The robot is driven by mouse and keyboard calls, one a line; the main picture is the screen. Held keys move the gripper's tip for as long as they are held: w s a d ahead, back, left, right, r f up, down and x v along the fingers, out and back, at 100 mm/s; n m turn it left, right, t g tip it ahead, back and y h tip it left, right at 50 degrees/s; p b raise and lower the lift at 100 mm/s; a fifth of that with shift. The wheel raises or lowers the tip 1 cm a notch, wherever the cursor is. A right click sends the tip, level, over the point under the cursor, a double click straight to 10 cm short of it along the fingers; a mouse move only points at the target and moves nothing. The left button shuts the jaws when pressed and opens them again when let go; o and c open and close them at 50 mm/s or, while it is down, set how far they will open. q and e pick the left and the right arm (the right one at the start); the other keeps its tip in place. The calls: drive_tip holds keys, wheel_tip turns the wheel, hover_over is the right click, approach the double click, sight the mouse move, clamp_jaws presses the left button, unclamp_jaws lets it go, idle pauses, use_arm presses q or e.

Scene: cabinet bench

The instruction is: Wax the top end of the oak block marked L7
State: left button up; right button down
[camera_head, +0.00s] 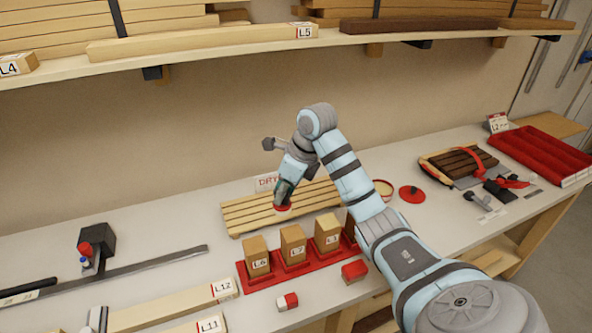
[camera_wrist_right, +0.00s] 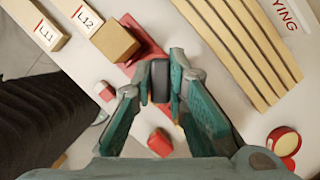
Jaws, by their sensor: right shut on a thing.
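The oak block marked L7 (camera_head: 293,243) stands upright in the middle of a red stand (camera_head: 258,282), between the block marked L6 (camera_head: 257,256) and another labelled block (camera_head: 328,232). My right gripper (camera_head: 284,196) is above and behind L7, apart from it. It is shut on a dark applicator, whose red lower part (camera_head: 284,207) shows below the fingers. In the right wrist view the dark grey applicator (camera_wrist_right: 160,82) sits between the fingertips. There my gripper hides L7. An open round tin (camera_head: 383,190) stands behind my right arm, with a red lid (camera_head: 412,194) beside it. My left gripper is out of view.
A slatted drying rack (camera_head: 245,215) lies behind the blocks. Boards marked L12 (camera_head: 180,305) and L11 (camera_head: 195,327) lie at the front left. A loaded shelf (camera_head: 200,54) overhangs the bench.

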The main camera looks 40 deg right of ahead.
sight(289, 211)
drive_tip(key=shift+s+f+m+t+b, duration=0.15)
drive_tip(key=shift+s+m, duration=0.1)
drive_tip(key=shift+s, duration=0.35)
drive_tip(key=shift+s+f+m+t+b, duration=0.15)
drive_tip(key=shift+s+m, duration=0.1)
drive_tip(key=shift+s, duration=0.3)
drive_tip(key=x, duration=0.1)
drive_tip(key=b+x, duration=0.1)
drive_tip(key=x, duration=0.1)
drive_tip(key=shift+s+d+f, duration=0.1)
drive_tip(key=shift+d+f, duration=0.2)
drive_tip(key=shift+f, duration=0.15)
drive_tip(key=shift+d+f+b, duration=0.1)
drive_tip(key=shift+f+b, duration=0.25)
drive_tip(key=shift+b, duration=0.05)
drive_tip(key=shift+s+r, duration=0.15)
drive_tip(key=shift+r, duration=0.1)
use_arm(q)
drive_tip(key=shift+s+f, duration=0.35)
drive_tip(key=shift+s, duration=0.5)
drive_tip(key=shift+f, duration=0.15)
use_arm(e)
drive_tip(key=shift+w+f, duration=0.2)
drive_tip(key=shift+f, duration=0.05)
use_arm(q)
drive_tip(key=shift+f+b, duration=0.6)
drive_tip(key=shift+b, duration=0.05)
use_arm(e)
drive_tip(key=shift+f, duration=0.8)
drive_tip(key=shift+s, duration=0.1)
